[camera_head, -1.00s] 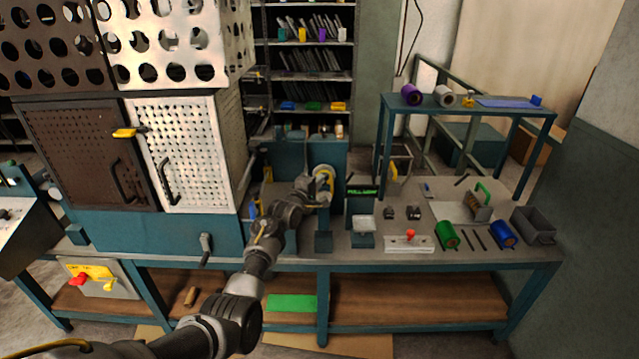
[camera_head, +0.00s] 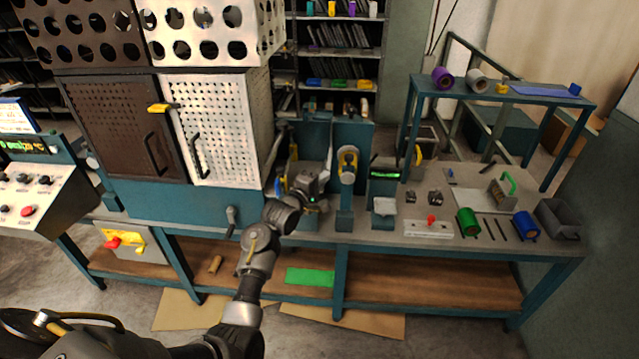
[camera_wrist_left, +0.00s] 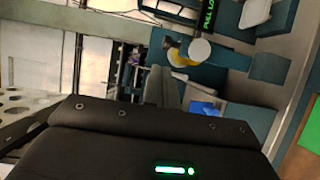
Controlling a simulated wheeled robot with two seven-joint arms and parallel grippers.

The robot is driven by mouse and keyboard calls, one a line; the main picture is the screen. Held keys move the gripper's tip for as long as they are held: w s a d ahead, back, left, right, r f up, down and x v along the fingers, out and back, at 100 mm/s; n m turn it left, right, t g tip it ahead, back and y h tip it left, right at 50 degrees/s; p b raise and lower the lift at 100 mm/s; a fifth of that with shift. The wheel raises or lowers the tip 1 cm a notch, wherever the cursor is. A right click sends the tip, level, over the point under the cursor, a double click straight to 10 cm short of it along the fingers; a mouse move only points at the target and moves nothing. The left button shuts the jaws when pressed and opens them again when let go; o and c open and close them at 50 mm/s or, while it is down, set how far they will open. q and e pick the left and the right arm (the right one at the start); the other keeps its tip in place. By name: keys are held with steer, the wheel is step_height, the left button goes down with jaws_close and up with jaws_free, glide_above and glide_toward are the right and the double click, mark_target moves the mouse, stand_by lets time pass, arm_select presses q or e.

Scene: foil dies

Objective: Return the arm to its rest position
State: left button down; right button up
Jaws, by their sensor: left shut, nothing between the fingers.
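My left arm comes in from the lower left of the head view. Its gripper (camera_head: 322,176) is in front of the teal bench machine, left of the yellow-ringed round part (camera_head: 347,163). The gripper is shut with nothing held; its fingertips are small and hard to make out. The round part shows there as a pale disc (camera_wrist_left: 200,50). My right gripper is in neither view.
The perforated cabinet (camera_head: 215,125) stands left of the arm. The workbench (camera_head: 400,243) carries a green roll (camera_head: 467,221), a blue roll (camera_head: 525,225) and a grey bin (camera_head: 557,220) at right. A control panel (camera_head: 40,190) is at far left.

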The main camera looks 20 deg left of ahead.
arm_select(q)
steer(key=shift+s+a+r, duration=0.1)
steer(key=shift+s+a, duration=0.1)
steer(key=shift+s, duration=0.45)
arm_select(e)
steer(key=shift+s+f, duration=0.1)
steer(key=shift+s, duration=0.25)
